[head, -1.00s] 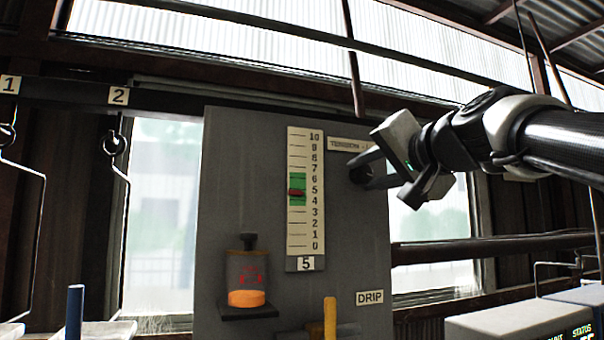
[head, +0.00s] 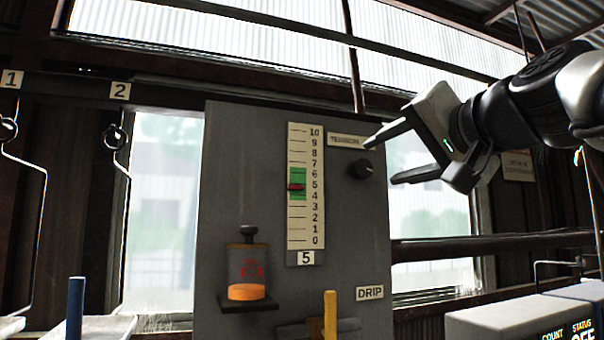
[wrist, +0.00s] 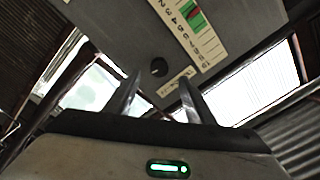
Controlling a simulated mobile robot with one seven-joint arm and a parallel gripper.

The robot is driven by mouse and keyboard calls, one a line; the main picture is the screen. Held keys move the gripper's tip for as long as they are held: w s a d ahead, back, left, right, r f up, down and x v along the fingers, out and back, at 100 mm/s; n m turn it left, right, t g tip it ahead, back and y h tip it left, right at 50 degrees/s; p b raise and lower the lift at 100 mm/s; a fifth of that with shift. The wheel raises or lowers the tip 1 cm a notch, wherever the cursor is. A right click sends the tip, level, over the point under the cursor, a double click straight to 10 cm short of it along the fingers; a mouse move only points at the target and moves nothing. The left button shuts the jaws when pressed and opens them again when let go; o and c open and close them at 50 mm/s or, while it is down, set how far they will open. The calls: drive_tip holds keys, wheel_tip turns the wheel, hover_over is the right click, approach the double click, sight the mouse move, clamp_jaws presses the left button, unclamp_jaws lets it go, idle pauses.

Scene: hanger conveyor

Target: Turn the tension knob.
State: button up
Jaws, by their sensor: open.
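The tension knob (head: 360,169) is a small black knob on the grey panel (head: 225,190), below a label reading TENSION (head: 346,142). It also shows in the wrist view (wrist: 158,67), beyond the fingertips. My gripper (head: 379,162) is open and empty, to the right of the knob in the head view and apart from it. The vertical gauge (head: 303,225) left of the knob has a 0 to 10 scale. Its red pointer (head: 296,187) stands near 5, inside the green band (head: 294,201).
An oiler with orange fluid (head: 246,291) sits on the panel's lower left. A yellow lever (head: 330,315) and a DRIP label (head: 370,293) are at the bottom. Hangers (head: 115,138) hang at left. A grey box with a STATUS display (head: 500,325) stands at lower right.

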drive_tip(key=b+v, duration=0.1)
drive_tip(key=v, duration=0.9)
drive_tip(key=shift+s, duration=0.15)
drive_tip(key=w+a+f+n+g+h+p, duration=0.1)
drive_tip(key=a+f+g, duration=0.2)
drive_tip(key=f, duration=0.8)
drive_tip(key=w+a+f+n+g+h+p, duration=0.1)
drive_tip(key=a+f+g, duration=0.15)
drive_tip(key=f, duration=0.85)
drive_tip(key=s+f+n+g+h+p, duration=0.1)
drive_tip(key=s+f+n+g, duration=0.1)
drive_tip(key=f, duration=1)
drive_tip(key=s+f+n+g+h+p, duration=0.1)
drive_tip(key=s+f+g, duration=0.3)
drive_tip(key=f, duration=0.9)
drive_tip(key=s+n+h, duration=0.1)
drive_tip(key=s, duration=0.2)
drive_tip(key=shift+f+h, duration=0.2)
drive_tip(key=shift+h, duration=0.1)
